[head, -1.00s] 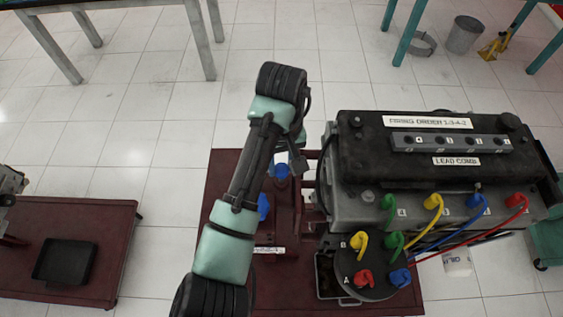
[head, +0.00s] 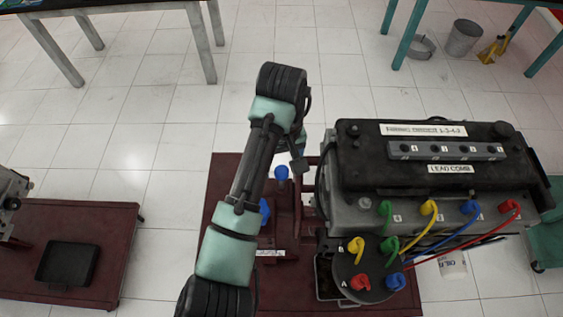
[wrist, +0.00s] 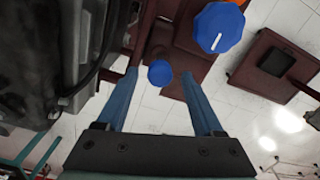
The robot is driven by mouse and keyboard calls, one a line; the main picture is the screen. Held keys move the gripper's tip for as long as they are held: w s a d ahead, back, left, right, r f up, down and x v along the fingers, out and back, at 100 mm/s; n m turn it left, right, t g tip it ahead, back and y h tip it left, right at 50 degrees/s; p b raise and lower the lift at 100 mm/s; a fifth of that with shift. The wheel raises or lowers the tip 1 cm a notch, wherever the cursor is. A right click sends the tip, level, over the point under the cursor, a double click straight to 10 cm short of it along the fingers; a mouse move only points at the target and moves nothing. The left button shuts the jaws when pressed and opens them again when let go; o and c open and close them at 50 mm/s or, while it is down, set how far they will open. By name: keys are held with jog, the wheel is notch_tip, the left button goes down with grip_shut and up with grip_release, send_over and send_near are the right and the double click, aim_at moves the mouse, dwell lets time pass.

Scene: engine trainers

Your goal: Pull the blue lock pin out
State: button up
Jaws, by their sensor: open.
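A round blue knob (head: 281,172), which looks like the lock pin's head, stands on the dark red stand (head: 224,190) left of the engine. In the wrist view the knob (wrist: 160,73) shows between the two blue-grey fingers of my gripper (wrist: 158,76), beyond their tips or level with them; I cannot tell the depth. The fingers are apart, with a visible gap on both sides of the knob. In the head view my arm hides most of the gripper. A larger blue knob with a white mark (wrist: 219,27) sits nearby; my arm partly covers it in the head view (head: 264,211).
The engine (head: 430,180), with coloured leads and a distributor cap (head: 377,277), stands close on the right of the stand. A red cart (head: 110,250) with a black tray (head: 67,264) is at the left. Open tiled floor lies between.

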aim_at(281, 169)
notch_tip(281, 169, up, 13)
jog(key=p, duration=0.6)
dwell(0.3)
